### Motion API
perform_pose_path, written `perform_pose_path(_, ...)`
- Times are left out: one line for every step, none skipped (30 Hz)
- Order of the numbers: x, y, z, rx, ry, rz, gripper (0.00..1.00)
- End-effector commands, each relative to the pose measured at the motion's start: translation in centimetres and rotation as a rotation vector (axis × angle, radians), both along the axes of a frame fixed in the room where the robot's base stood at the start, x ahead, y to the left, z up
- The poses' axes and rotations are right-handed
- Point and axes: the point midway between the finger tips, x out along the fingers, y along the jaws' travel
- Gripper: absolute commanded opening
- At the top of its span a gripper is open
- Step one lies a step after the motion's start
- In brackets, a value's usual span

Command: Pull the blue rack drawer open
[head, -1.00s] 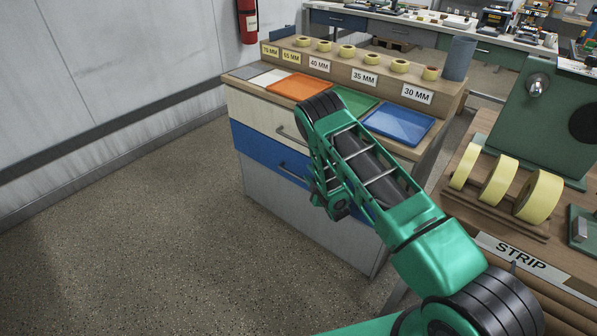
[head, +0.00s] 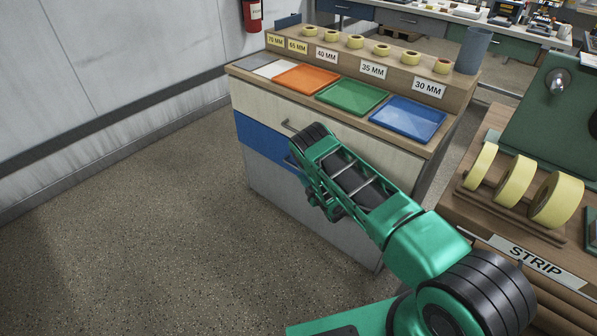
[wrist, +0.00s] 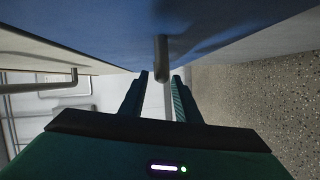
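The blue drawer (head: 262,143) is the band below the cream top drawer of the wooden-topped rack in the head view. My arm covers its right part and most of its handle. In the wrist view the blue drawer front (wrist: 225,35) fills the top, and its dark bar handle (wrist: 161,58) sticks out in the middle. My gripper (wrist: 160,76) is open, with one finger on each side of the handle's line. The handle's near end lies between the fingertips in the picture; I see no clear contact. The drawer looks flush with the rack.
The cream drawer (head: 300,122) above has its own handle, which also shows at left in the wrist view (wrist: 40,86). Orange, green and blue trays stand on the rack top. A strip bench (head: 480,215) stands at right. The floor (head: 130,235) left of the rack is clear.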

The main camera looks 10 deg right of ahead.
Motion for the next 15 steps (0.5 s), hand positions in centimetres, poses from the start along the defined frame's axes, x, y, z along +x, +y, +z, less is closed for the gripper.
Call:
perform_pose_path(0.8, 0.2, 0.0, 0.000, -0.001, 0.000, 0.30)
perform_pose_path(1.3, 0.3, 0.0, 0.001, -0.002, 0.001, 0.30)
perform_pose_path(1.8, 0.4, -0.1, 0.000, -0.001, -0.001, 0.30)
perform_pose_path(2.1, 0.4, -0.1, 0.001, -0.002, 0.000, 0.30)
perform_pose_path(2.4, 0.5, -0.1, 0.001, -0.002, 0.000, 0.30)
perform_pose_path(2.8, 0.6, -0.2, 0.001, -0.001, -0.001, 0.30)
perform_pose_path(3.0, 0.6, -0.2, 0.001, -0.001, -0.001, 0.30)
perform_pose_path(3.2, 0.7, -0.2, 0.001, -0.001, -0.001, 0.30)
perform_pose_path(3.4, 0.7, -0.2, 0.000, -0.001, -0.001, 0.30)
perform_pose_path(3.5, 0.8, -0.2, 0.000, 0.000, -0.001, 0.30)
perform_pose_path(3.6, 0.8, -0.2, 0.000, 0.000, -0.001, 0.30)
perform_pose_path(3.7, 0.8, -0.2, 0.000, 0.000, -0.002, 0.30)
perform_pose_path(3.7, 0.8, -0.3, 0.000, 0.000, -0.002, 0.30)
perform_pose_path(3.8, 0.8, -0.3, 0.001, 0.001, -0.002, 0.30)
perform_pose_path(3.8, 0.8, -0.3, 0.000, 0.001, -0.002, 0.30)
